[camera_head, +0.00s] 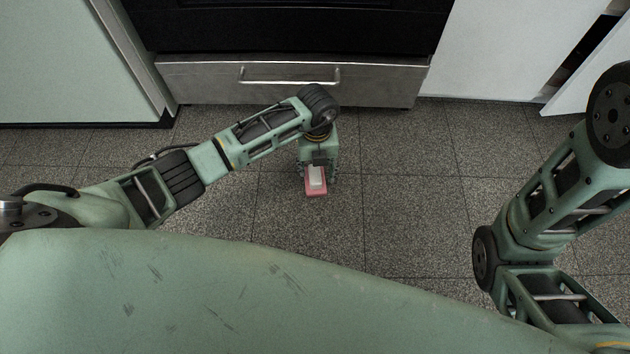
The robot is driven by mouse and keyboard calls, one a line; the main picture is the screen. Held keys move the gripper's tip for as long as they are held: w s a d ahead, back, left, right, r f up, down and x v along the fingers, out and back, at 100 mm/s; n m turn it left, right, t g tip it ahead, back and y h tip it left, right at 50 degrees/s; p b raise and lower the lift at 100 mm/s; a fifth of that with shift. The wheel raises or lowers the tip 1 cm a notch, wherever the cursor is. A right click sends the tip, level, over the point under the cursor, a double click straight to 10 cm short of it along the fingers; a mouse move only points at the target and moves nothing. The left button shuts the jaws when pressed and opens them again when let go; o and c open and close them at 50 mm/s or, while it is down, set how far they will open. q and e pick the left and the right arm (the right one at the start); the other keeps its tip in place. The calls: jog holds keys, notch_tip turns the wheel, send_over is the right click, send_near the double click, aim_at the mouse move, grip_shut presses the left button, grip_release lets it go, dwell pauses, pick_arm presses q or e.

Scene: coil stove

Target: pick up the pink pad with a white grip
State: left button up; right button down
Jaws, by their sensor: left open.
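The pink pad with a white grip (316,192) lies on the tiled floor in the middle of the head view, in front of the stove. Its white grip faces up. My left gripper (318,178) points down right at the pad, with its open fingers on either side of the white grip. The far part of the pad is hidden under the gripper. I cannot tell whether the fingers touch it. My right arm shows at the right edge, but its gripper is out of view.
The stove's lower drawer (290,84) with a metal handle stands behind my left wrist. A pale green cabinet (60,60) is at the back left. A white door (598,75) stands ajar at the back right. The grey tiled floor (410,190) is clear right of the pad.

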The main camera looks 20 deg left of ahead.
aim_at(315, 174)
pick_arm(q)
jog(key=shift+w+a+f+b, duration=0.15)
jog(key=shift+f+b, duration=1.15)
jog(key=shift+f, duration=0.05)
jog(key=shift+w+a+f+b, duration=0.1)
jog(key=shift+w+f+b, duration=0.05)
jog(key=shift+f+b, duration=1.15)
jog(key=shift+r, duration=0.1)
grip_shut()
